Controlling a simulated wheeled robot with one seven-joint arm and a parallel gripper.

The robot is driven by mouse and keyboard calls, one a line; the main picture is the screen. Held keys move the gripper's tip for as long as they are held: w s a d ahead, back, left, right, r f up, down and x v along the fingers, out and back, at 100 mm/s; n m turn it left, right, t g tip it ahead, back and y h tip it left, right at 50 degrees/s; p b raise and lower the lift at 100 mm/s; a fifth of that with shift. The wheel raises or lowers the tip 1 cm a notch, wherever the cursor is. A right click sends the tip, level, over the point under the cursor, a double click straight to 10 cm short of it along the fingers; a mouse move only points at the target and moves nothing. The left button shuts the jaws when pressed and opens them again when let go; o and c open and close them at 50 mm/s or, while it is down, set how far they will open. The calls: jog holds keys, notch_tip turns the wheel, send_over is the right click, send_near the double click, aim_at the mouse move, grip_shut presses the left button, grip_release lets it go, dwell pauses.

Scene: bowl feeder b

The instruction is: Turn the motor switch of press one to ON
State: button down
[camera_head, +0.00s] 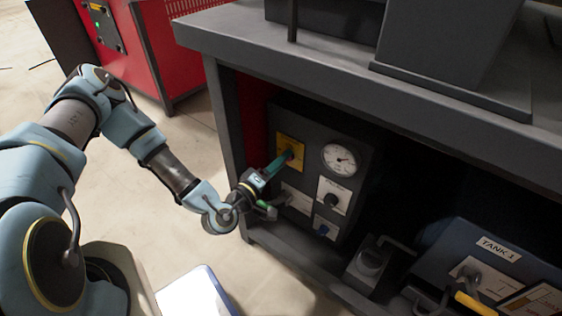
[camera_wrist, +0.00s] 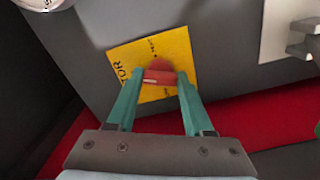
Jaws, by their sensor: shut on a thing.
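The motor switch is a red knob (camera_wrist: 160,75) on a yellow plate (camera_wrist: 183,45) with dark lettering, of which "TOR" and a small label above the knob are readable. In the head view the yellow plate (camera_head: 285,145) is at the upper left of the dark control panel (camera_head: 310,125) under the bench. My gripper (camera_head: 286,159) reaches this plate from the left. In the wrist view its two green fingers stand on either side of the red knob, shut on it. The fingers hide part of the plate, and I cannot read the knob's setting.
A blue TANK 1 unit (camera_head: 455,250) stands right. Open floor lies left.

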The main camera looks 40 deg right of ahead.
jog(key=shift+n, duration=2)
jog(key=shift+b, duration=0.3)
jog(key=shift+c, duration=1.4)
grip_release()
jog(key=p+v, duration=0.1)
jog(key=v, duration=0.9)
jog(key=shift+a, duration=0.4)
